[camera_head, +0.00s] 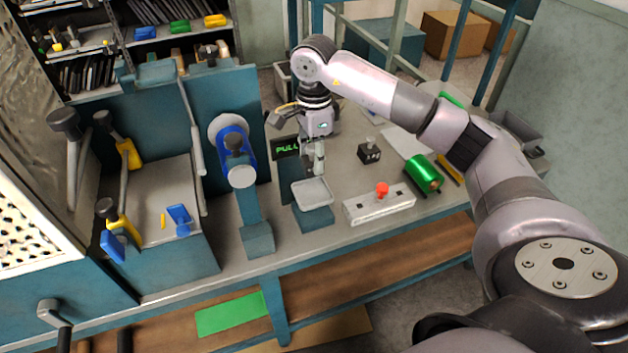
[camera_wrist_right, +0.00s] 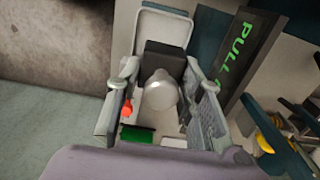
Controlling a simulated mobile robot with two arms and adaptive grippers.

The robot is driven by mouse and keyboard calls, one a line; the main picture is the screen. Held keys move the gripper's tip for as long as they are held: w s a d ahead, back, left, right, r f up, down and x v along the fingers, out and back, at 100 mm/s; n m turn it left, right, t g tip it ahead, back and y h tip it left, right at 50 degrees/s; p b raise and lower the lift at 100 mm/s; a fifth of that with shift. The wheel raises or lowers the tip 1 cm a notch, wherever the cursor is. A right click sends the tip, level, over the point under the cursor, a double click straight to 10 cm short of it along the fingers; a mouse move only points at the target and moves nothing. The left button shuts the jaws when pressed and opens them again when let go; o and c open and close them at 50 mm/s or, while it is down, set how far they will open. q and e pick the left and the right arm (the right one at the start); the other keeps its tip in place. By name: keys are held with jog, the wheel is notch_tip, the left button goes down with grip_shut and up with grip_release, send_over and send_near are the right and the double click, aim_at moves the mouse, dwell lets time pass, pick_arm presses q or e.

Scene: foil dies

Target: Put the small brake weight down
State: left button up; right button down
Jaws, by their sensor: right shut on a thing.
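My right gripper (camera_head: 317,160) points down over the pale square pan (camera_head: 312,192) on a teal stand. In the right wrist view, its fingers (camera_wrist_right: 161,100) are shut on a small silver, rounded weight (camera_wrist_right: 161,92). A dark block shape shows just beyond the weight; I cannot tell whether it belongs to it. In the head view the weight is mostly hidden by the fingers, and I cannot tell whether it touches the pan. My left gripper is not in view.
A black block with a pale knob (camera_head: 369,151), a white box with a red button (camera_head: 379,204) and a green foil roll (camera_head: 423,174) stand to the right.

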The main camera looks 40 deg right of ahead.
notch_tip(320, 180, down, 8)
jog(key=shift+r+p, duration=0.15)
jog(key=shift+p, duration=0.15)
